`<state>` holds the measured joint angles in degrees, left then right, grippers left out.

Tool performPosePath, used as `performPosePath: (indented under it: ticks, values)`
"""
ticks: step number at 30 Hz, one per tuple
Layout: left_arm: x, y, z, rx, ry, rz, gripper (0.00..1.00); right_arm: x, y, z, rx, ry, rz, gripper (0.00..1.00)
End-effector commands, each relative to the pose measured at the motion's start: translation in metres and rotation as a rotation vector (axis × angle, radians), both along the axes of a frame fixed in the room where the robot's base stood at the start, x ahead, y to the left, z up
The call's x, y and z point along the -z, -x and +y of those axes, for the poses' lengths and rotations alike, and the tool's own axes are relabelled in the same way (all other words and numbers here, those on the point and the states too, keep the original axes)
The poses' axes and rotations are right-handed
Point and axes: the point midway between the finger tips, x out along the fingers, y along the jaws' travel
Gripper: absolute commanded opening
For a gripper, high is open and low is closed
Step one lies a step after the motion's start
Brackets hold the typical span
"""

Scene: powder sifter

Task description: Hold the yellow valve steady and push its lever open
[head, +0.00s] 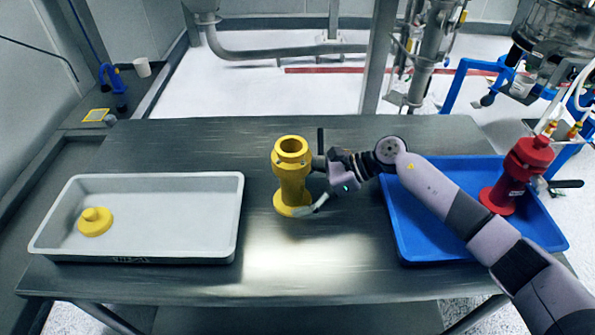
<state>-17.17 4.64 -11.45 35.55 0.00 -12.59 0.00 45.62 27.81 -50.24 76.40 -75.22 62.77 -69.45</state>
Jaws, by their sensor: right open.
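The yellow valve (291,176) stands upright near the middle of the table. Its black lever (320,140) points up at the valve's right side, on a short stub. My right gripper (322,190) is open just right of the valve, below the lever. One light finger reaches down close to the valve's base flange. Whether it touches the valve, I cannot tell. The gripper partly hides the area around the stub. My left gripper is not in view.
A grey tray (165,182) with a yellow cap (95,222) is at the left. A blue tray (418,246) holding a red valve (516,172) with a black lever is at the right, partly behind my right arm. The table (230,150) is clear behind and in front of the yellow valve.

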Motion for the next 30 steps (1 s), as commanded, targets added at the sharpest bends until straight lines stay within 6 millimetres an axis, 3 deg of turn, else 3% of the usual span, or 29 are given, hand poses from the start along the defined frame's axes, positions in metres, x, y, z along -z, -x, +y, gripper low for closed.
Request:
performPosePath:
  ticks: [27,30]
  values:
    - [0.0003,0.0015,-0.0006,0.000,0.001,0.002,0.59,0.0025,0.0014,-0.0004,-0.002,0.003,0.005,0.27]
    - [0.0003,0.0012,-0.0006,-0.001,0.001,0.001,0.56,0.0030,0.0015,-0.0004,-0.002,0.004,0.005,0.27]
